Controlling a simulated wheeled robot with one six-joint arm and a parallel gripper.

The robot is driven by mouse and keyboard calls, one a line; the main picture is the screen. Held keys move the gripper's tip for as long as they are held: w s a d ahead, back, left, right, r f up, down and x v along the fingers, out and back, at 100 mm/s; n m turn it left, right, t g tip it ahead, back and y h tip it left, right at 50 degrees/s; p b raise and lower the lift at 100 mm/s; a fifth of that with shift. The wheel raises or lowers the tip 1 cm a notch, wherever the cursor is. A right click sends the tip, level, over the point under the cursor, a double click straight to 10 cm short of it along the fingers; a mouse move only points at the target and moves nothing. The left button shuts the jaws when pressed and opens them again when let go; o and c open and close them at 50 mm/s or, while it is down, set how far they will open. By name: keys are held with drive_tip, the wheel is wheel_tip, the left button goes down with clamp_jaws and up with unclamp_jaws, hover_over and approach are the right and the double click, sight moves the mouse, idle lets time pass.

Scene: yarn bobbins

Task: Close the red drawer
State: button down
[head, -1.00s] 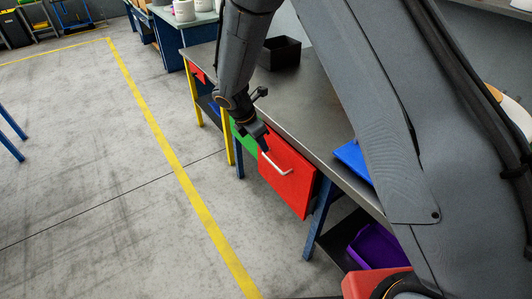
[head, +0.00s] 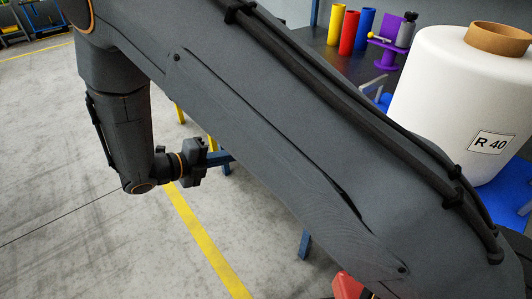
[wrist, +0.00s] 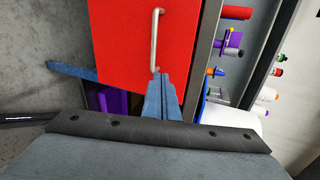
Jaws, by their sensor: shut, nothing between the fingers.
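The red drawer (wrist: 138,40) fills the upper middle of the wrist view, its front facing the camera. Its silver bar handle (wrist: 155,38) shows on that front. My gripper (wrist: 161,76) is shut and empty, its fingertips near the drawer front, close to one end of the handle. I cannot tell whether they touch. In the head view my gripper's body (head: 195,160) is at left of centre, in front of the workbench, with the fingers not clear. My arm hides the red drawer there, and how far it stands out cannot be judged.
A large white bobbin marked R 40 (head: 440,110) stands at right. Red (head: 348,32), yellow (head: 336,24) and blue (head: 365,30) cylinders stand on the bench. A blue bench leg (head: 305,243) shows below my arm. Open floor with a yellow line (head: 200,235) lies at left.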

drive_tip(key=shift+n+t, duration=0.3)
drive_tip(key=shift+n, duration=0.1)
drive_tip(key=x, duration=0.9)
drive_tip(key=r+p+x, duration=0.1)
drive_tip(key=x, duration=0.3)
drive_tip(key=shift+w+d+r, duration=0.1)
drive_tip(key=shift+w+d, duration=0.15)
